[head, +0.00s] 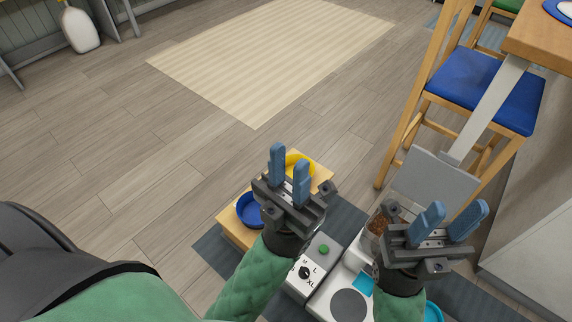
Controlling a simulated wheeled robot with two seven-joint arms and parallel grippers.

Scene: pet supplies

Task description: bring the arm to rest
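My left gripper (289,172) is near the middle of the head view, with its two blue fingers apart and nothing between them. It is in front of a small wooden stand that holds a yellow bowl and a blue bowl. My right gripper (455,220) is at the lower right, its blue fingers also apart and empty. It is in front of the pet feeder, hiding part of it. Both arms have green quilted sleeves, and both grippers point away from me.
The wooden stand (236,231) with the yellow bowl (301,163) and blue bowl (249,211) sits on a dark mat (212,249). A white feeder (322,301) with a dial (305,272) and brown kibble (377,224) is beside it. A blue-seated stool (487,88) stands right. Open floor lies left.

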